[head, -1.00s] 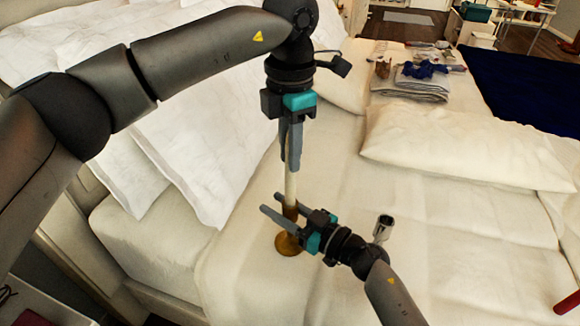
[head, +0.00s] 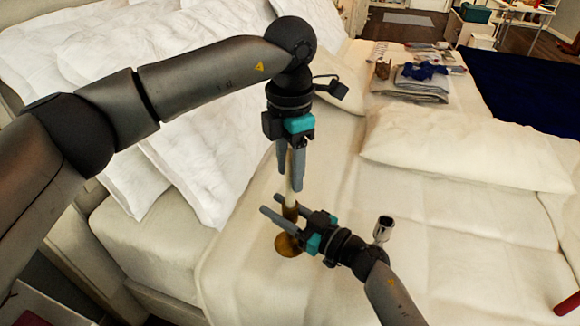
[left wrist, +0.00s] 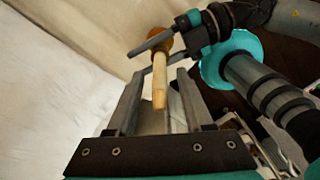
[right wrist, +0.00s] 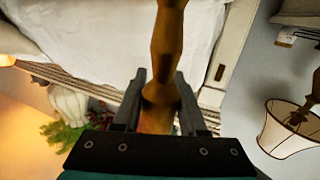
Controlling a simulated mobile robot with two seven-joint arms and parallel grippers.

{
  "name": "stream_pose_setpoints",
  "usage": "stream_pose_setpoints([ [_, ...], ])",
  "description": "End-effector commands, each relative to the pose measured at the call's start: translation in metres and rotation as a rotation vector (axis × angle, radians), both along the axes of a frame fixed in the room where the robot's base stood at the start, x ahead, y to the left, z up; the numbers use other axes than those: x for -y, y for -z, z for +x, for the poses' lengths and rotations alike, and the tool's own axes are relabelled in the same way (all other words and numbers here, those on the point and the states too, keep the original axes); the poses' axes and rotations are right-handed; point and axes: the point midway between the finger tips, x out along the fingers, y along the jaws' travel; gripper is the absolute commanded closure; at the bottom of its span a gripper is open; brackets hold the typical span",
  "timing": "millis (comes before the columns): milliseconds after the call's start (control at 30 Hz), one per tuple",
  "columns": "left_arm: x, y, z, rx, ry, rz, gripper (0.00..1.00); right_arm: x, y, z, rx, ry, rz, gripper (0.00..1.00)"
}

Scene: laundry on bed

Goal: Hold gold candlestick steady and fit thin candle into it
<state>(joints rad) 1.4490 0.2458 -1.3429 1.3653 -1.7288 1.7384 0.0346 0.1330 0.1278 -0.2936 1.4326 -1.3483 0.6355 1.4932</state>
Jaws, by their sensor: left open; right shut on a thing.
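The gold candlestick (head: 289,245) stands upright on the bed. My right gripper (head: 279,215) is shut around its stem, which also shows between the fingers in the right wrist view (right wrist: 168,45). The thin pale candle (head: 290,186) is upright, in line with the candlestick, its lower end at the candlestick's top. How deep it sits is hidden. My left gripper (head: 291,180) points down over the candle, open. In the left wrist view, the candle (left wrist: 159,80) lies between the two spread fingers, apart from both.
White pillows (head: 200,130) lie behind my left arm, and another pillow (head: 460,145) lies to the right. Folded laundry (head: 423,82) is at the far side. The bedspread right of the candlestick is mostly clear. A lamp (right wrist: 290,125) shows in the right wrist view.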

Motion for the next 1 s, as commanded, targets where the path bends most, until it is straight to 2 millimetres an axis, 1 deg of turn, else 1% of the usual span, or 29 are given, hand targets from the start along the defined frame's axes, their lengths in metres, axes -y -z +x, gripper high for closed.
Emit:
stream_pose_setpoints([
  [133, 0.0, -0.002, 0.0, 0.001, 0.0, 0.0, 0.48, 0.0, 0.0, 0.0, -0.001, 0.0, -0.001, 1.0],
  [233, 0.0, -0.011, 0.001, 0.003, 0.0, -0.001, 0.48, 0.0, 0.0, 0.0, -0.001, 0.0, -0.001, 1.0],
  [367, 0.001, -0.034, 0.001, 0.005, 0.0, -0.002, 0.48, 0.0, 0.0, 0.0, -0.001, 0.0, -0.001, 1.0],
  [600, 0.001, -0.087, 0.001, 0.004, 0.0, -0.001, 0.48, 0.0, 0.0, 0.0, -0.001, 0.0, 0.0, 1.0],
  [700, 0.001, -0.104, 0.0, 0.004, 0.001, -0.001, 0.48, 0.0, 0.0, 0.0, -0.001, -0.001, -0.001, 1.0],
  [833, 0.0, -0.118, 0.0, 0.001, 0.0, 0.0, 0.48, 0.0, 0.0, 0.0, -0.001, -0.001, -0.001, 1.0],
  [1000, 0.0, -0.124, 0.0, 0.0, 0.0, 0.0, 0.48, 0.0, 0.0, 0.0, -0.001, -0.001, -0.001, 1.0],
])
